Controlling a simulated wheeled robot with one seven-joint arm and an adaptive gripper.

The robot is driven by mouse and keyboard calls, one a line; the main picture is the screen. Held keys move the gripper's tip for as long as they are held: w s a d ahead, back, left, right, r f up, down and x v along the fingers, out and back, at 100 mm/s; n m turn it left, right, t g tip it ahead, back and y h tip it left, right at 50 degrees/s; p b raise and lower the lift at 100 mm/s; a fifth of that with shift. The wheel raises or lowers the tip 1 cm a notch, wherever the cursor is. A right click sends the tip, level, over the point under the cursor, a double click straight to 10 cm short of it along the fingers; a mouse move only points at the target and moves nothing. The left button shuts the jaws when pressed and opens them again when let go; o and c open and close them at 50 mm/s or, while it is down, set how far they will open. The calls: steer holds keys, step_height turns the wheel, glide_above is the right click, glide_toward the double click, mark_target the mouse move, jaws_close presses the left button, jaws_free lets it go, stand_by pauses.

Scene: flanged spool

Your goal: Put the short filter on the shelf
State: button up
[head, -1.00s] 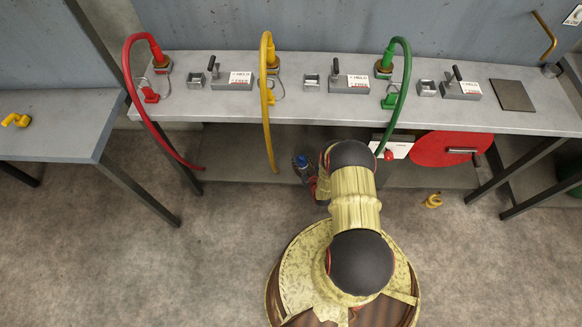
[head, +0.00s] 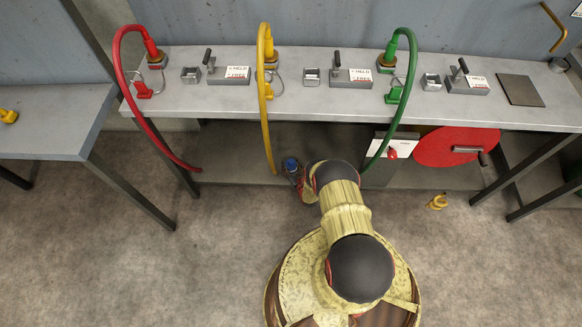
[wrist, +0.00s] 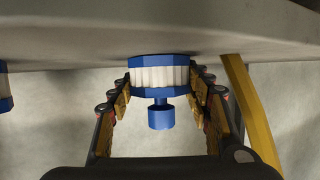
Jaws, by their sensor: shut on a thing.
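A filter (wrist: 160,76) with blue ends, a white ribbed middle and a blue stub stands between the fingers of my gripper (wrist: 160,88) in the wrist view. The fingers are shut on it from both sides. In the head view its blue end (head: 291,164) shows beside my gripper, below the bench's front edge and right of the yellow hose's lower end. My arm hides part of the gripper there. A second blue and white piece (wrist: 4,88) is cut off at the left edge of the wrist view. The low grey shelf (head: 235,168) runs under the bench.
The bench (head: 205,103) carries clamps and labelled blocks. Red (head: 128,96), yellow (head: 262,110) and green (head: 409,85) hoses hang over its front edge. The yellow hose also shows close right of my gripper in the wrist view (wrist: 250,105). A red disc (head: 445,147) stands under the bench.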

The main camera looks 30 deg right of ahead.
steer(key=o, duration=1.2)
steer(key=shift+f, duration=0.1)
steer(key=shift+o, duration=0.2)
steer(key=shift+s+r, duration=0.2)
steer(key=shift+r, duration=0.05)
steer(key=p+v, duration=0.4)
steer(key=v, duration=0.7)
steer(key=shift+a+r+p, duration=0.1)
steer(key=shift+p, duration=0.2)
steer(key=shift+s, duration=0.25)
steer(key=shift+s+a, duration=0.1)
